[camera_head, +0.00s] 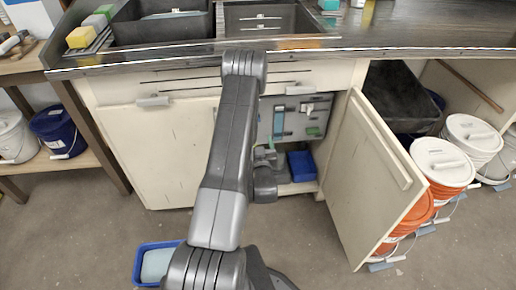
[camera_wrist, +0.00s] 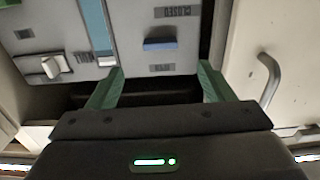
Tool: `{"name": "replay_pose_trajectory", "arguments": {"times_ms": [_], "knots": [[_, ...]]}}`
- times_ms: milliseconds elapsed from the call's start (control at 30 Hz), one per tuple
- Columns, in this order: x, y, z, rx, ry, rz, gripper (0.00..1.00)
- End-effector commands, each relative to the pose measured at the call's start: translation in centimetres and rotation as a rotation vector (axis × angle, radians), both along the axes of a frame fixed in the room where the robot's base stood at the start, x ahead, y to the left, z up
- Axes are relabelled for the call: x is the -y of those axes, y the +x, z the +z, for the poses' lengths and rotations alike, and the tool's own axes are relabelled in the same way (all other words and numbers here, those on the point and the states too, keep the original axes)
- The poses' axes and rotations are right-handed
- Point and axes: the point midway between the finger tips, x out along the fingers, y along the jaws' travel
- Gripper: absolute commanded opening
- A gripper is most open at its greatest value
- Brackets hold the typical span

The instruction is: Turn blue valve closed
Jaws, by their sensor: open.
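The blue valve handle (camera_wrist: 160,44) is a short bar on a grey panel (camera_wrist: 130,18) in the wrist view. It lies level across the picture, between a label reading CLOSED, upside down, and a smaller label too blurred to read. My gripper (camera_wrist: 160,75) is open and empty, with its green fingers apart. The handle shows beyond the fingertips and between them; I see no contact. In the head view the panel (camera_head: 296,122) is inside the open cabinet; my arm hides part of it, and I cannot make out the blue handle for sure.
A white knob (camera_wrist: 52,66) and a vertical blue strip (camera_wrist: 97,25) are also on the panel. The open cabinet door (camera_head: 370,180) stands to the right, beside an orange bucket (camera_head: 413,210). A blue bin (camera_head: 302,165) is below the panel. A blue tub (camera_head: 155,262) sits on the floor.

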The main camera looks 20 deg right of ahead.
Motion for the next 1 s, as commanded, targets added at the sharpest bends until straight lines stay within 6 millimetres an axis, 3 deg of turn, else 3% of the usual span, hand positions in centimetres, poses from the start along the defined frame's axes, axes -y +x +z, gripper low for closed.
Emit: {"name": "replay_pose_trajectory", "arguments": {"times_ms": [100, 300, 800, 1000], "knots": [[-0.4, -1.7, -0.1, -0.002, 0.001, 0.000, 0.75], [-0.7, -2.8, 0.0, 0.001, 0.000, 0.000, 0.75], [-0.7, -2.7, 0.0, 0.001, 0.000, 0.001, 0.75], [-0.3, -1.1, 0.1, 0.004, -0.002, 0.002, 0.75]]}}
